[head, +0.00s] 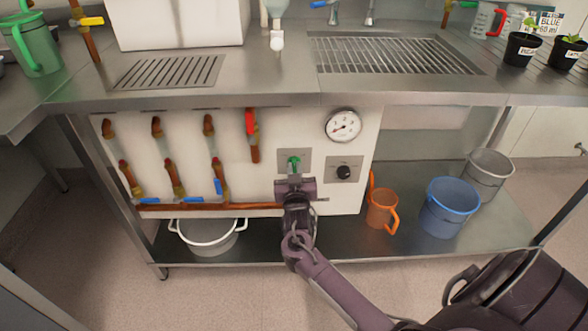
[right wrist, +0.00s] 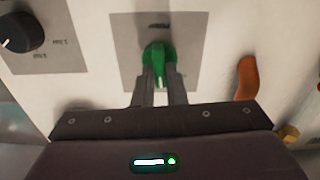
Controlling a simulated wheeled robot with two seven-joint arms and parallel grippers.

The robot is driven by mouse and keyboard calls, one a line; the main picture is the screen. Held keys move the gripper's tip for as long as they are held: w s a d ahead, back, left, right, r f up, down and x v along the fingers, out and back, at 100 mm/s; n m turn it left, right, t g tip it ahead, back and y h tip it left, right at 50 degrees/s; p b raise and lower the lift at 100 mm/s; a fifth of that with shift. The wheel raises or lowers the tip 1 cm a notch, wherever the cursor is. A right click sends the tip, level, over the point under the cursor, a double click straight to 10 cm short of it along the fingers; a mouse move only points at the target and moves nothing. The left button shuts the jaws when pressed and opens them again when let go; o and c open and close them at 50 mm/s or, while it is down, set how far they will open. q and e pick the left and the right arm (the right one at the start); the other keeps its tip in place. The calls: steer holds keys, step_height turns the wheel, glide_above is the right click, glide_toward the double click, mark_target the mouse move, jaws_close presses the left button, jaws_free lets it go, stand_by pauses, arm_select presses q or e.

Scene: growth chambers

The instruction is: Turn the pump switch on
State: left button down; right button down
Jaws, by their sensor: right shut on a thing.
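The pump switch is a green lever (head: 294,162) on a grey plate (head: 284,156) on the white panel under the bench. In the right wrist view the green switch (right wrist: 158,62) stands between the fingertips, its plate (right wrist: 125,50) behind it with small lettering too blurred to read. My right gripper (head: 294,176) is at the panel, and its fingers (right wrist: 157,88) are shut on the green switch. The gripper hides the lower part of the plate. My left gripper is not in view.
A black knob (head: 344,172) and a round gauge (head: 343,125) sit right of the switch. Pipes and valves, one with a red handle (head: 250,122), are to its left. A white pot (head: 208,236), orange jug (head: 381,208) and blue bucket (head: 448,207) stand on the lower shelf.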

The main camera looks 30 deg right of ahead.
steer(key=m, duration=0.4)
steer(key=shift+m, duration=0.4)
arm_select(q)
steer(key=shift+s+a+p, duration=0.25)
steer(key=shift+p, duration=0.05)
arm_select(e)
steer(key=shift+s+d+m, duration=0.1)
steer(key=shift+d+m, duration=0.1)
steer(key=shift+m, duration=2.3)
steer(key=c, duration=1.5)
jaws_free()
steer(key=shift+f, duration=0.1)
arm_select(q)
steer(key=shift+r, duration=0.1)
